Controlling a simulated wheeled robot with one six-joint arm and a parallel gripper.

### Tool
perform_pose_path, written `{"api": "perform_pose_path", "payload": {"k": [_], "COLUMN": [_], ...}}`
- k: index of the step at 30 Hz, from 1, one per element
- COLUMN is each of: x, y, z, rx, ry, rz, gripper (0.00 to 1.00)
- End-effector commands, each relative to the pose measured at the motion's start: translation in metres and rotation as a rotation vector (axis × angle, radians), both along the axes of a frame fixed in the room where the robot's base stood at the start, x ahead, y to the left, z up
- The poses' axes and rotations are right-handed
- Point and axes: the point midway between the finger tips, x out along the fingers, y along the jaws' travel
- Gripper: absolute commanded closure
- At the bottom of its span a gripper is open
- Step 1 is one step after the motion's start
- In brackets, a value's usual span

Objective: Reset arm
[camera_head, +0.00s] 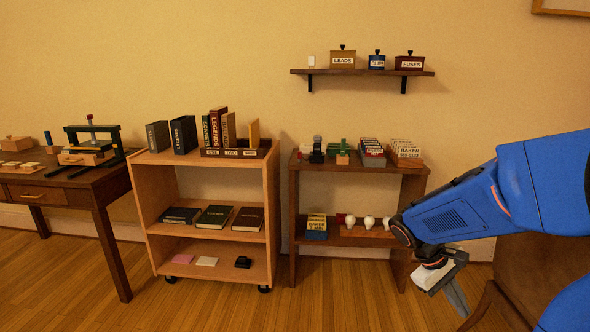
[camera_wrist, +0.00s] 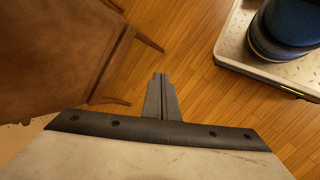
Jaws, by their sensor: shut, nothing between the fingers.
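My gripper (camera_head: 456,298) hangs at the end of my blue arm at the right of the head view, pointing down and to the right. In the wrist view my gripper (camera_wrist: 159,76) has its two grey fingers together, with nothing between them. Below the fingers is bare wood floor. The gripper is in front of the dark shelf unit's right side and apart from everything on it.
A brown piece of furniture (camera_wrist: 60,45) stands close at the left of the wrist view. A book cart (camera_head: 150,215), a dark shelf unit (camera_head: 293,215), a desk (camera_head: 75,185) and a wall shelf (camera_head: 362,73) line the wall. The floor (camera_head: 210,305) in front is clear.

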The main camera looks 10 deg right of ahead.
Motion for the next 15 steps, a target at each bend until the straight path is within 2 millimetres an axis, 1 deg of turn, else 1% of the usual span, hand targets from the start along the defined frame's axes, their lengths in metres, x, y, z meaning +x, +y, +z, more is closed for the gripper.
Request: {"api": "perform_pose_path", "payload": {"k": [1, 3, 15], "x": [-0.005, -0.011, -0.042], "y": [0.01, 0.024, 0.101], "z": [0.005, 0.01, 0.035], "rx": [0.021, 0.054, 0.26], "ry": [-0.041, -0.094, -0.393], "rz": [-0.005, -0.013, -0.049], "gripper": [1.0, 1.0, 1.0]}}
